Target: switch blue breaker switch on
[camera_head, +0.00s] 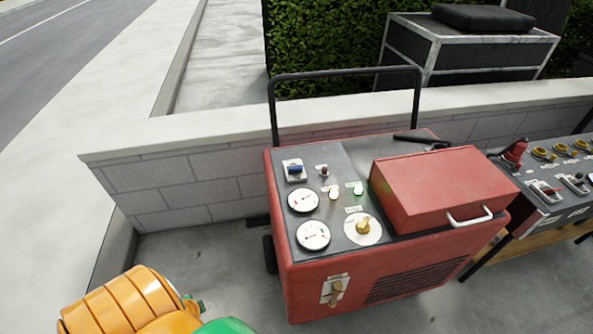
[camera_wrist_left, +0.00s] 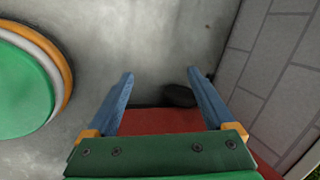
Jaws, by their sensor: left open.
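The blue breaker switch (camera_head: 295,169) sits in a pale plate at the far left corner of the dark panel on top of a red machine (camera_head: 310,285). Whether it is up or down is too small to tell. My left gripper (camera_wrist_left: 159,78) shows in the left wrist view with two blue fingers spread wide and nothing between them. Past the fingers is part of the red machine (camera_wrist_left: 165,121), with a dark wheel (camera_wrist_left: 178,95) beside it; the switch is not visible there. In the head view my orange left arm is at the lower left, apart from the machine. My right gripper is out of view.
The panel also has two white gauges (camera_head: 303,200), a yellow knob (camera_head: 363,226) and small lamps. A red box (camera_head: 443,185) with a white handle covers its right side. Another console (camera_head: 560,190) stands right.

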